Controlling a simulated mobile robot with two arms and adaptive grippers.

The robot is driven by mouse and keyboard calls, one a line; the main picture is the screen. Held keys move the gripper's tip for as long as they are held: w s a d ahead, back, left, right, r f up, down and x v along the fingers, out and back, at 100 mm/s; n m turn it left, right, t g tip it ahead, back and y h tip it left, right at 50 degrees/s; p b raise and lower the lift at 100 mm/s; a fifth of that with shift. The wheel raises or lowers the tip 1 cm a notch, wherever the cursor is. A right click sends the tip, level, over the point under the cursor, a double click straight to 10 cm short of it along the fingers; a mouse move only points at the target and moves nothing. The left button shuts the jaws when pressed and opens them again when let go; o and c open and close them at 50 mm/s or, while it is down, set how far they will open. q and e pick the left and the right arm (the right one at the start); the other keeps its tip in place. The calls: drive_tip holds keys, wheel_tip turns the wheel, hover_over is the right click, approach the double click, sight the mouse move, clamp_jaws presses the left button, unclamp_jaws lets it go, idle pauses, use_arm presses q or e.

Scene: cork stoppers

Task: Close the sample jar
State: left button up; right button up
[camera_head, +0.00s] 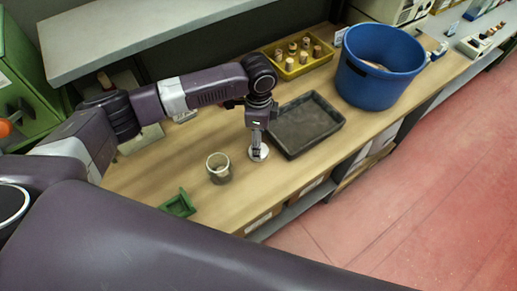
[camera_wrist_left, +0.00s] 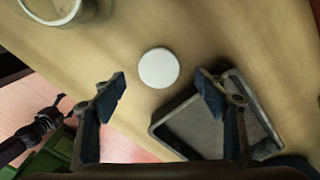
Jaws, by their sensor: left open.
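A white round lid (camera_head: 258,153) lies flat on the wooden bench; it shows whole in the left wrist view (camera_wrist_left: 158,68). The open glass jar (camera_head: 219,168) stands upright to the left of the lid, and part of its rim shows at the top left of the left wrist view (camera_wrist_left: 55,8). My left gripper (camera_head: 257,146) points down over the lid. In the left wrist view its two fingers (camera_wrist_left: 162,88) are spread apart with nothing between the tips. A dark jointed shape, perhaps my right gripper (camera_wrist_left: 38,128), shows over the red floor; its jaws are unclear.
A dark shallow tray (camera_head: 306,124) lies close right of the lid. A blue tub (camera_head: 378,75) and a yellow tray (camera_head: 272,52) of corks stand behind. A green holder (camera_head: 179,204) lies near the front edge. A grey shelf (camera_head: 130,35) hangs above. Bench around the jar is clear.

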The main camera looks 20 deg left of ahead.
use_arm(q)
wheel_tip(320, 180, down, 4)
drive_tip(key=shift+s+r+p, duration=0.1)
drive_tip(key=shift+r+p, duration=0.15)
drive_tip(key=shift+p, duration=0.35)
drive_tip(key=shift+f, duration=0.3)
drive_tip(key=shift+c, duration=0.2)
drive_tip(key=c, duration=0.8)
use_arm(e)
drive_tip(key=shift+s+d+r, duration=0.15)
drive_tip(key=shift+d+r, duration=0.1)
drive_tip(key=shift+r, duration=0.2)
drive_tip(key=shift+s+d+r, duration=0.15)
drive_tip(key=shift+d+r, duration=0.1)
drive_tip(key=shift+r, duration=0.2)
